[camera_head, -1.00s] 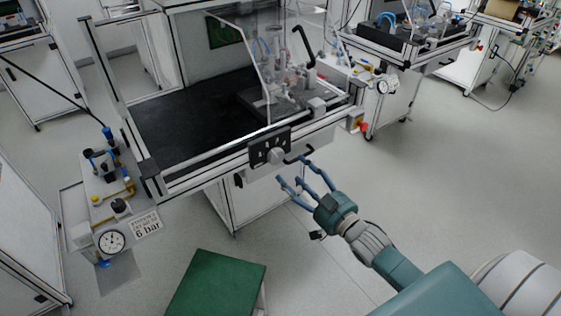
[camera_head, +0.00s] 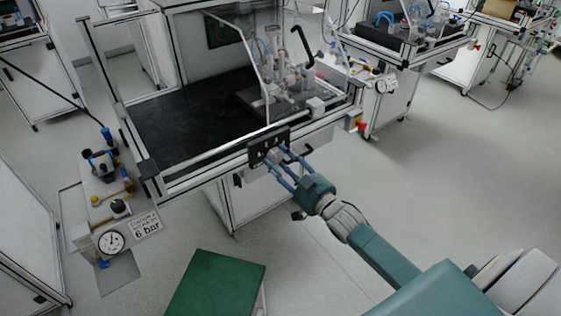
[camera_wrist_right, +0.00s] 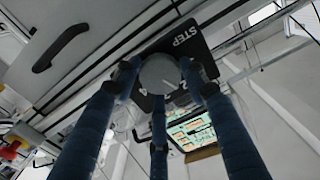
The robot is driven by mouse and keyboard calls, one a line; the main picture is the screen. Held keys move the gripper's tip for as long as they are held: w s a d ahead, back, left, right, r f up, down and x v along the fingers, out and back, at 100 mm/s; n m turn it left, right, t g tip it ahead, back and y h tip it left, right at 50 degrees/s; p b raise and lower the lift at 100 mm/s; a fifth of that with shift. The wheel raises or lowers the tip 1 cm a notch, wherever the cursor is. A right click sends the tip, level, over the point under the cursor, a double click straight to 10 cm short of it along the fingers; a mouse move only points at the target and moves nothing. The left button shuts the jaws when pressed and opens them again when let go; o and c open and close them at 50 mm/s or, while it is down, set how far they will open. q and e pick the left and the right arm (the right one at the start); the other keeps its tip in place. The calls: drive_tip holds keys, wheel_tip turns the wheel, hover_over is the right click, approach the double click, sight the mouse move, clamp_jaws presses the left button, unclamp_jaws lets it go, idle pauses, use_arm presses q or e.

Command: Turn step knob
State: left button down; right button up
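The step knob (camera_wrist_right: 159,73) is a round grey knob on a black panel marked "STEP" (camera_wrist_right: 190,40). In the head view the panel (camera_head: 254,152) sits on the front rail of the workstation. My right gripper (camera_head: 274,156) reaches the panel, with its blue fingers around the knob. In the right wrist view the three fingers of the right gripper (camera_wrist_right: 157,82) stand spread around the knob, one on each side and one below. Their tips are very close to its rim; I cannot tell whether they touch. My left gripper is not in view.
A green-topped stool (camera_head: 215,285) stands in front. A pressure gauge unit (camera_head: 111,242) is at the left. Floor to the right is clear.

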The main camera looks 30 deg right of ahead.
drive_tip(key=shift+n, duration=0.4)
drive_tip(key=shift+c, duration=0.3)
drive_tip(key=shift+n+p, duration=0.3)
drive_tip(key=shift+n, duration=0.3)
drive_tip(key=shift+f+n, duration=0.1)
drive_tip(key=shift+n, duration=1.1)
drive_tip(key=shift+n+p, duration=0.45)
drive_tip(key=shift+n, duration=1.85)
drive_tip(key=o, duration=1.2)
drive_tip(key=shift+s, duration=0.15)
drive_tip(key=s, duration=0.4)
drive_tip(key=s+d, duration=0.1)
drive_tip(key=s, duration=0.6)
drive_tip(key=shift+s+d, duration=0.35)
